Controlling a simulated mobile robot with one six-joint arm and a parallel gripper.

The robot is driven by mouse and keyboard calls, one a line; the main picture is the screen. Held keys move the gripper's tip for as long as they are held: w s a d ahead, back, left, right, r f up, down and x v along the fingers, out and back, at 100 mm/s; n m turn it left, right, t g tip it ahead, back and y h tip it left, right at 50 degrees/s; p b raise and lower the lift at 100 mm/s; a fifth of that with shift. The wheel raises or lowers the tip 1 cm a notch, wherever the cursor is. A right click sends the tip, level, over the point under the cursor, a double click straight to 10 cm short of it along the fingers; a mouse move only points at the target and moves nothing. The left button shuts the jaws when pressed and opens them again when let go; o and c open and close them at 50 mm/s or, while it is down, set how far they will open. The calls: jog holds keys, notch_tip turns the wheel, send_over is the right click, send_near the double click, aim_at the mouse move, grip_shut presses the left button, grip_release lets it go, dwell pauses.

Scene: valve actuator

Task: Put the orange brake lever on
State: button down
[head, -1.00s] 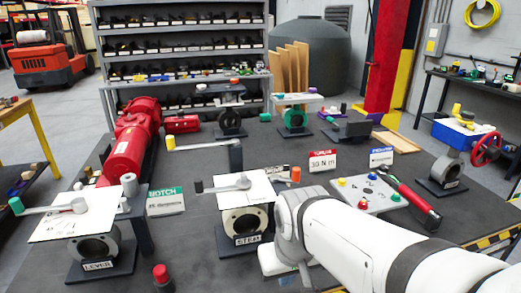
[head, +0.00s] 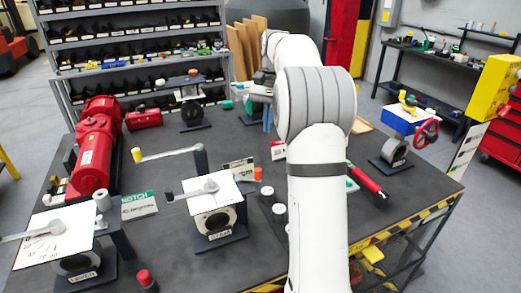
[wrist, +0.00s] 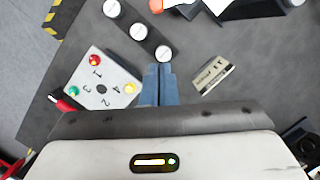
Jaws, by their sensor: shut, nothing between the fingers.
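Orange pieces (head: 266,191) stand beside the dial valve in the middle of the table. I cannot tell whether one of them is the brake lever. A grey lever with a yellow-orange knob (head: 137,155) reaches left from a dark post. The middle valve (head: 212,222) carries a white dial plate with a grey lever on it. My gripper (wrist: 160,68) is shut and empty, its blue fingers together above the dark table. In the head view the fingers (head: 268,118) show partly behind my arm, over the far part of the table. An orange thing (wrist: 156,5) is cut off at the wrist view's top edge.
A button panel (wrist: 96,80) is left of my fingers, and a dark strip (wrist: 148,40) with three white cylinders lies beyond them. A printed card (wrist: 210,74) is at right. The red actuator (head: 97,150) and lever valve (head: 77,262) stand on the left.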

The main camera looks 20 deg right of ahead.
jog(key=shift+w+d+r, duration=0.1)
jog(key=shift+w+d, duration=0.25)
jog(key=shift+d, duration=0.1)
jog(key=s+a+f+p, duration=0.1)
jog(key=s+a+f, duration=0.1)
jog(key=f, duration=0.2)
jog(key=s+a+f+p, duration=0.1)
jog(key=s+a+f, duration=0.1)
jog(key=f, duration=0.3)
jog(key=shift+s+a+f, duration=0.25)
jog(key=shift+a+f, duration=0.05)
